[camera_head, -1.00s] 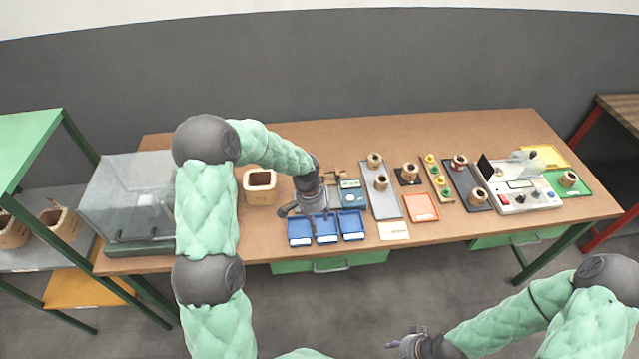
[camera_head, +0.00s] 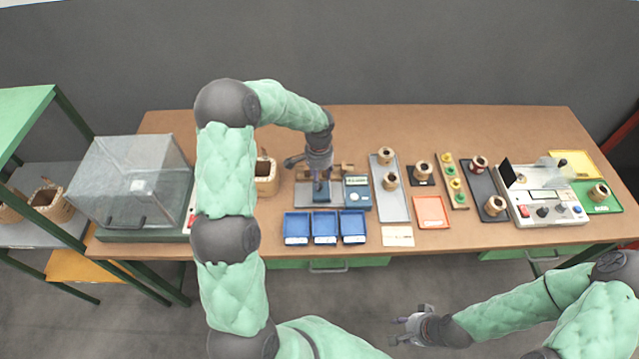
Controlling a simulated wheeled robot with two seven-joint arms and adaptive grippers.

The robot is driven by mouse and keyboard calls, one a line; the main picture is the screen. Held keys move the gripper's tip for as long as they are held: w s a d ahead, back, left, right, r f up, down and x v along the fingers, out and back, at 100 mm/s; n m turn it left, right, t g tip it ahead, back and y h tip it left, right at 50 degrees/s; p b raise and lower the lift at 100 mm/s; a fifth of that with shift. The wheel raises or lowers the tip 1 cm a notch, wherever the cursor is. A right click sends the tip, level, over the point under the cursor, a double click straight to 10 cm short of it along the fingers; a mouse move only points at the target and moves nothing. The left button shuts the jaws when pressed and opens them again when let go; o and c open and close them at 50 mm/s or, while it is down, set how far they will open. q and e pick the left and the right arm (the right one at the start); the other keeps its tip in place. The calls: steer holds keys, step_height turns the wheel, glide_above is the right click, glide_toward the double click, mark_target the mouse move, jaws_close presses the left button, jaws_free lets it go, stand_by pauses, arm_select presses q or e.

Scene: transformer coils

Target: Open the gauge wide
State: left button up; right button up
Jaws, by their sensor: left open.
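The gauge (camera_head: 357,193) is a teal-blue unit with a small display on a grey base, behind the blue trays. Tan wooden parts show at its back edge. My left gripper (camera_head: 320,193) points down over the left part of the gauge's base. It is open, and its fingers cover part of the gauge, so I cannot tell whether they touch it. My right gripper (camera_head: 398,328) is open and empty, in front of the table over the floor.
Several blue trays (camera_head: 296,240) stand in front of the gauge. Right of it are a grey plate (camera_head: 402,210) with coils, an orange tray (camera_head: 447,222) and a white tester (camera_head: 540,219). A clear-lidded box (camera_head: 125,180) stands at the left.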

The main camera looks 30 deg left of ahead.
mark_target(322, 190)
arm_select(q)
steer(key=shift+f, duration=2)
jaws_close()
